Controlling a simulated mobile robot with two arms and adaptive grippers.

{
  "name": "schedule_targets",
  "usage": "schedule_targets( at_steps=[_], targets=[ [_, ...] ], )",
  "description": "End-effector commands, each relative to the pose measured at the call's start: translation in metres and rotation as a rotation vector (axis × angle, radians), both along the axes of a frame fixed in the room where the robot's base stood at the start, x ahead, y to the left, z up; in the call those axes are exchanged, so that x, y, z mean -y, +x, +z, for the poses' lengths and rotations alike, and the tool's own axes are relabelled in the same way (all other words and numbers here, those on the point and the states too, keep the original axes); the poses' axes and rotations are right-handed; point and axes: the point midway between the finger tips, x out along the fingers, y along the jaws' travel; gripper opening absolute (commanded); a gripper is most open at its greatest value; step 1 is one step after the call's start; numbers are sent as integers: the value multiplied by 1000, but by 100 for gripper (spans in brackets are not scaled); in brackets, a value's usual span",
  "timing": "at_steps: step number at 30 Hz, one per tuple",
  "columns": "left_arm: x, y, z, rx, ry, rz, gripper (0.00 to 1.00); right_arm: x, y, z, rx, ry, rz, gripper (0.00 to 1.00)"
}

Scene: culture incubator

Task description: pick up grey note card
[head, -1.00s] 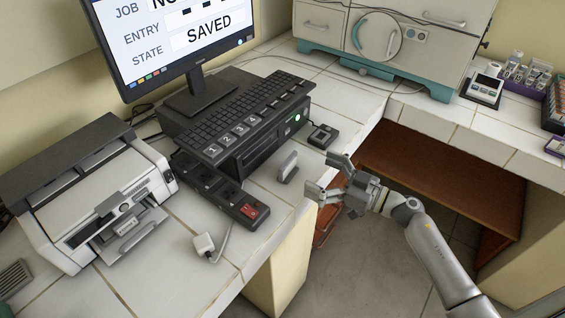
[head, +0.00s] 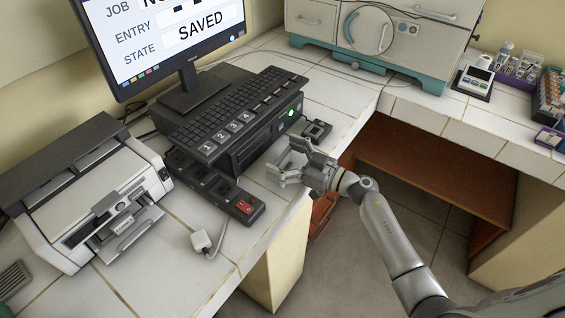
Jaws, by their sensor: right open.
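The grey note card (head: 284,161) is a small grey upright piece on the white tiled counter, right of the black computer box. It is partly hidden by my right gripper. My right gripper (head: 282,160) is open over the counter's front edge, its fingers pointing left with one on the far side and one on the near side of the card. I cannot tell whether the fingers touch it. My left gripper is not in view.
A black power strip (head: 215,188) with a red switch lies to the left. A keyboard (head: 240,114) rests on the computer box (head: 262,138). A small black device (head: 317,130) sits just behind my gripper. A printer (head: 92,195) stands at far left.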

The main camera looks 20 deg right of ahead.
Motion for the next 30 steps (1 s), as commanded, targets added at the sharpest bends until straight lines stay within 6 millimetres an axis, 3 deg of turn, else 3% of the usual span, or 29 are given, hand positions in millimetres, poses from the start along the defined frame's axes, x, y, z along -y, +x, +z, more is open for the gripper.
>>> schedule_targets(
  at_steps=[1,11,22,30],
  targets=[
    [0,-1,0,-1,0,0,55,0,0,0,0,0,0,93],
    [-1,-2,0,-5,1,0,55,0,0,0,0,0,-1,52],
    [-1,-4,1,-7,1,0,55,1,0,5,1,0,-1,52],
    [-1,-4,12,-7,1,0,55,0,-5,39,2,-4,2,52]
  ],
)
